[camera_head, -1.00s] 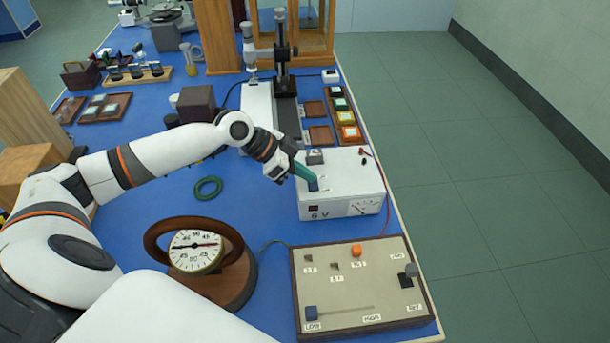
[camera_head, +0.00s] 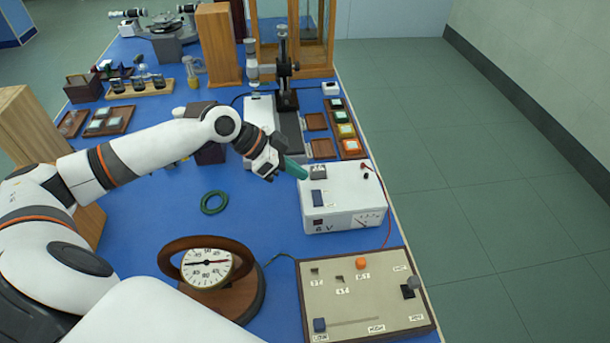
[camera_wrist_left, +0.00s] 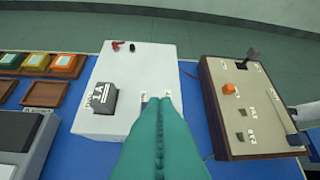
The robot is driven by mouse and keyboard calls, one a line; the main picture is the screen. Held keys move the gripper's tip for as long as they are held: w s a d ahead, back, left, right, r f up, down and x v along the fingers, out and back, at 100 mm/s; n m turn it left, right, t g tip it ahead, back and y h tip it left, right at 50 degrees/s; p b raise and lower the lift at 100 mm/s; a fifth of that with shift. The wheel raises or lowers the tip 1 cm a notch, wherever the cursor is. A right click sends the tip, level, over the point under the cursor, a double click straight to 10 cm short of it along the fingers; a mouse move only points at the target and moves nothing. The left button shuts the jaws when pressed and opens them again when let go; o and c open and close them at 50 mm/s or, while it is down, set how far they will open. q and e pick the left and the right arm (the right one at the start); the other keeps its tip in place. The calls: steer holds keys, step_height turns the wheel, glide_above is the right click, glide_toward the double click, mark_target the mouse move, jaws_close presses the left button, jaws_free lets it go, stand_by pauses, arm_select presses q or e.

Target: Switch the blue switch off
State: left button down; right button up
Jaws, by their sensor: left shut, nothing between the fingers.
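The blue switch (camera_head: 318,198) is a small dark blue rocker on the top of the white power supply box (camera_head: 345,211) marked 6 V. I cannot tell which way it is tipped. My left gripper (camera_head: 297,169), with green fingers, is shut and empty. In the head view its tips are above and to the left of the switch, apart from it, near the box's back left corner. My right gripper is not in view.
A grey block (camera_head: 322,172) sits on the box behind the switch. A control panel (camera_head: 345,290) with an orange knob and blue slider is in front. A round dial (camera_head: 207,264) and a green ring (camera_head: 214,203) are to the left. Bare blue bench lies between.

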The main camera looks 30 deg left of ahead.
arm_select(q)
steer(key=b+v, duration=0.1)
steer(key=v, duration=0.5)
steer(key=shift+s+d, duration=0.35)
steer(key=shift+d, duration=0.05)
